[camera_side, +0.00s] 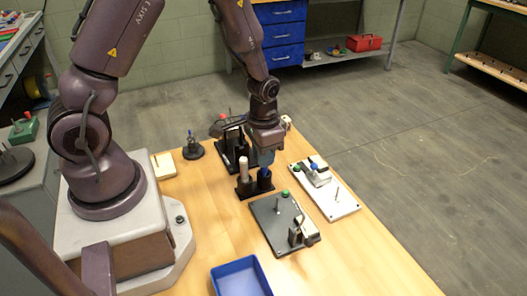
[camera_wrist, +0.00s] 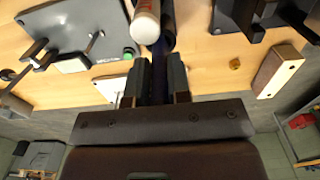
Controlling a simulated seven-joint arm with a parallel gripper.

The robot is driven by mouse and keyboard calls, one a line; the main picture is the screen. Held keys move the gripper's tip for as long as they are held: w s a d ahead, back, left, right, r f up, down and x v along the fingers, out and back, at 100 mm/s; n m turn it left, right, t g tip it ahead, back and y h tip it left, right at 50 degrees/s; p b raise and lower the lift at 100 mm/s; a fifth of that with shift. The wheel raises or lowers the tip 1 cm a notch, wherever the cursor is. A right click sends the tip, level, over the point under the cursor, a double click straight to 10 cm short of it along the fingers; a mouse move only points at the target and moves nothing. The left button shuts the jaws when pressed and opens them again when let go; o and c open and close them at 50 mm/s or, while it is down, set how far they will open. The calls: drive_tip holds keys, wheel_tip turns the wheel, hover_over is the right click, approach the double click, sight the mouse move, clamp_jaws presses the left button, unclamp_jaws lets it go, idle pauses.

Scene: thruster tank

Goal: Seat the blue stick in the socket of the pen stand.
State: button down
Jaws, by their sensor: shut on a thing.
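The pen stand (camera_side: 255,192) is a dark base on the wooden table, with a white-topped post (camera_side: 244,168) on its left and a dark upright socket (camera_side: 265,182) on its right. My gripper (camera_side: 266,157) points down above the socket, shut on the blue stick (camera_side: 265,171). The stick's lower part shows blue at the socket's mouth; I cannot tell how deep it reaches. In the wrist view my gripper (camera_wrist: 160,85) grips the dark blue stick (camera_wrist: 166,38), with the white post (camera_wrist: 146,24) close beside it. The socket is hidden there.
A grey plate with a clamp (camera_side: 275,225) lies in front, and a white plate with fittings (camera_side: 322,186) to the right. A dark fixture (camera_side: 234,150) stands close behind the stand. A blue tray (camera_side: 241,278) sits at the front.

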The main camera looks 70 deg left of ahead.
drive_tip(key=shift+f, duration=0.35)
drive_tip(key=shift+f, duration=0.4)
drive_tip(key=shift+f, duration=0.3)
drive_tip(key=shift+f, duration=0.2)
idle(0.6)
drive_tip(key=c, duration=1)
unclamp_jaws()
drive_tip(key=shift+r, duration=0.1)
wheel_tip(320, 180, up, 17)
drive_tip(key=shift+f, duration=0.1)
